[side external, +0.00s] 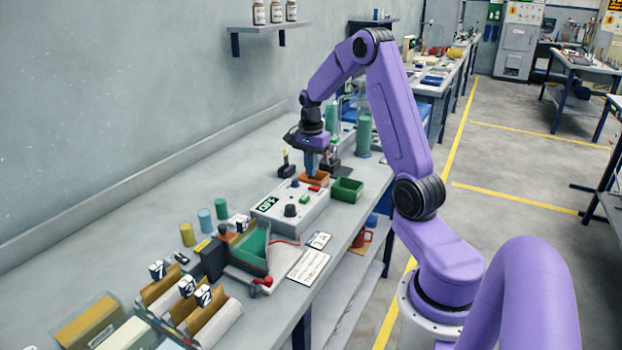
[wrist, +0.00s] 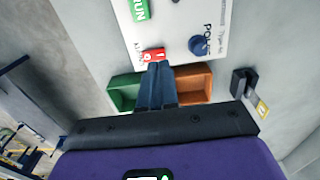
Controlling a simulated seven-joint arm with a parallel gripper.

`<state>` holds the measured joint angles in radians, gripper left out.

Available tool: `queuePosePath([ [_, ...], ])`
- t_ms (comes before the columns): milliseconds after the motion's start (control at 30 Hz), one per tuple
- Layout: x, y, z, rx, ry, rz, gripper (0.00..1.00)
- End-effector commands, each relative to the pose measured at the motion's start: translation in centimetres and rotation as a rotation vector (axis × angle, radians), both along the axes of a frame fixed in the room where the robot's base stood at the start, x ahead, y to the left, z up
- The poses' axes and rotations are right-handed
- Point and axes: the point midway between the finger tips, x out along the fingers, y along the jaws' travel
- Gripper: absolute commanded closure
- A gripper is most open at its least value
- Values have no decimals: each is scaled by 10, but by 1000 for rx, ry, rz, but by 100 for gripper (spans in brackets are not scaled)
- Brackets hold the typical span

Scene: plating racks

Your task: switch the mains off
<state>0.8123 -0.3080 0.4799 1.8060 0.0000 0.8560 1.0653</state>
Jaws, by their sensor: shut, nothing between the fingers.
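A pale grey power box (side external: 275,216) with a lit green display stands on the bench. A red switch (side external: 314,188) sits at its far edge; in the wrist view this red switch (wrist: 153,55) has white marks and is just beyond my fingertips. A blue knob (wrist: 199,46) sits to its right on the box. My gripper (side external: 311,172) points down at the far end of the box and is shut and empty; in the wrist view its fingers (wrist: 157,68) reach close to the red switch. I cannot tell whether they touch it. The switch position is unclear.
A green bin (side external: 347,186) and an orange bin (side external: 320,176) are close by my fingers. A black upright handle on a base (side external: 285,170) stands to the left. The strip along the wall is clear.

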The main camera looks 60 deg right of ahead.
Motion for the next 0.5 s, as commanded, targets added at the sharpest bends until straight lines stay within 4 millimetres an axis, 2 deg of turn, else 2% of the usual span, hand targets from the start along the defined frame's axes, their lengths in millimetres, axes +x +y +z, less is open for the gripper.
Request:
queuePosePath([
  [33, -1, 0, -9, 2, 4, -1, 100],
  [200, 0, 0, -29, 1, 1, -1, 100],
  [500, 0, 0, -39, 0, -1, -1, 100],
])
